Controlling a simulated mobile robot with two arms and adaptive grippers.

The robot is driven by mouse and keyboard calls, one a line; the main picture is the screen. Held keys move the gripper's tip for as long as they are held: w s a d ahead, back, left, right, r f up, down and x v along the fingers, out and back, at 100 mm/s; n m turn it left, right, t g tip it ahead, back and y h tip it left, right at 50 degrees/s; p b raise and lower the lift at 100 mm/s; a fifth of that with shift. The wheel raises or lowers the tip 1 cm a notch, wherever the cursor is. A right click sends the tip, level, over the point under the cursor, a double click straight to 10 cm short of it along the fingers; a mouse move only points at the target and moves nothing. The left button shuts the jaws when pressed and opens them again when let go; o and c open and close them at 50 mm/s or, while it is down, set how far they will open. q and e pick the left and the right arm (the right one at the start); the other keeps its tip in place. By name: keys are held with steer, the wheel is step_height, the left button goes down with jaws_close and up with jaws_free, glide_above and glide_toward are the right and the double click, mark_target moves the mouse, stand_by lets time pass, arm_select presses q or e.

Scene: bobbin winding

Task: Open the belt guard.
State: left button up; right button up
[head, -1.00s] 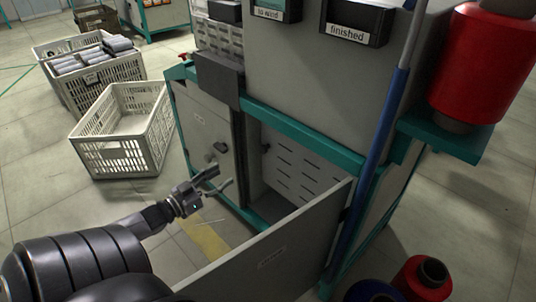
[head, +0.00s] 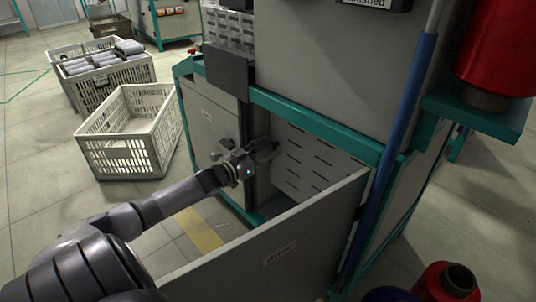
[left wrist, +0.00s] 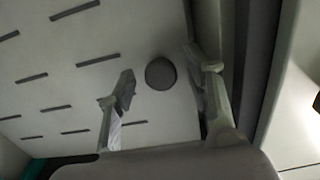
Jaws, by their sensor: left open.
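The belt guard, a pale panel with rows of dark slots (head: 310,165), stands inside the open lower bay of the machine. It fills much of the left wrist view (left wrist: 75,65). A round dark knob (left wrist: 160,73) on it shows between my fingertips there; in the head view my gripper hides it. My left gripper (head: 273,150) is inside the bay opening at the guard's left edge. Its fingers (left wrist: 160,80) are open, one on each side of the knob. I cannot tell whether they touch it. My right gripper is not in view.
The grey bay door (head: 320,225), labelled "drive", stands open in front, right of my left arm. A closed door (head: 205,125) with a handle is left of the bay. A blue pole (head: 400,120) rises at right. Crates (head: 125,140) stand on the floor at left.

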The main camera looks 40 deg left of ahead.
arm_select(q)
steer(key=shift+w, duration=0.25)
steer(key=shift+c, duration=0.2)
jaws_close()
stand_by(0.4)
